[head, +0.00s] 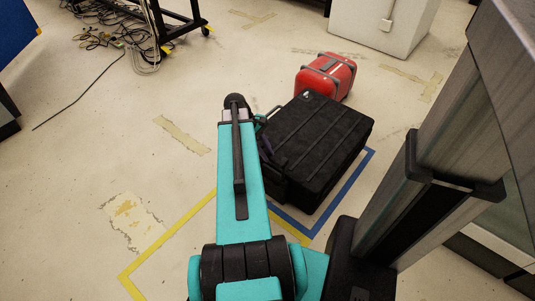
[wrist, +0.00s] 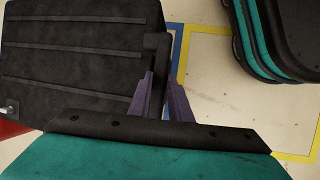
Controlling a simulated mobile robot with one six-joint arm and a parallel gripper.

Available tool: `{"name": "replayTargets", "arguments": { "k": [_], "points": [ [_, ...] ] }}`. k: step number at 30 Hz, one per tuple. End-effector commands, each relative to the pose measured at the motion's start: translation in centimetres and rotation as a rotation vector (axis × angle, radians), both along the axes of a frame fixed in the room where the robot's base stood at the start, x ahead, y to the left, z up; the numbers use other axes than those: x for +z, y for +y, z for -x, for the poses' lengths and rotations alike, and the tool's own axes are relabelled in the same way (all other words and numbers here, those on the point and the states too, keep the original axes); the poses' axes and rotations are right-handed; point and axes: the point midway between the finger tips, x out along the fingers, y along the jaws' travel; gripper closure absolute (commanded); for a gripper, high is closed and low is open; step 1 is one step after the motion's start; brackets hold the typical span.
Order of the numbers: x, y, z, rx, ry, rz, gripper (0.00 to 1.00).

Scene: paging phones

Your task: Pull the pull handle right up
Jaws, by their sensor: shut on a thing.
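The black suitcase (head: 318,145) lies on its broad side on the floor, just right of my arm in the head view. It also fills the upper left of the wrist view (wrist: 75,45). Its dark pull handle (wrist: 157,50) shows along the suitcase's right edge in the wrist view. My gripper (wrist: 162,95) has its two purple fingers on either side of the handle, shut on it. In the head view my arm hides most of the gripper and handle, so how far the handle is out cannot be told.
A red case (head: 326,77) lies behind the suitcase. Blue and yellow tape (head: 165,245) marks the floor around it. A white box (head: 380,25) stands at the back, and cables (head: 105,35) lie at the back left. The floor left of my arm is clear.

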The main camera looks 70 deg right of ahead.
Motion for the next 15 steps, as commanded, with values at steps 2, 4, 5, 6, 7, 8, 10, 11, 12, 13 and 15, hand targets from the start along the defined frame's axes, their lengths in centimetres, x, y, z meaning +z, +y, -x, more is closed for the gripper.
{"name": "replayTargets", "arguments": {
  "k": [2, 4, 5, 6, 7, 8, 10, 11, 12, 13, 15],
  "points": [
    [1.6, 0.2, -0.4, -0.001, -0.012, -0.008, 1.0],
    [2.4, 0.1, -0.4, -0.003, -0.013, -0.007, 1.0],
    [2.8, 0.0, -0.3, -0.003, -0.013, -0.006, 1.0],
    [3.3, 0.0, -0.3, -0.004, -0.013, -0.005, 1.0],
    [3.7, -0.1, -0.3, -0.004, -0.014, -0.005, 1.0],
    [4.0, -0.1, -0.3, -0.005, -0.014, -0.005, 1.0],
    [4.9, -0.2, -0.2, -0.005, -0.014, -0.003, 1.0],
    [5.3, -0.2, -0.2, -0.006, -0.015, -0.002, 1.0],
    [5.8, -0.3, -0.2, -0.006, -0.015, -0.002, 1.0],
    [6.2, -0.3, -0.1, -0.007, -0.016, -0.002, 1.0],
    [7.1, -0.4, -0.1, -0.007, -0.017, 0.0, 1.0]
  ]
}}
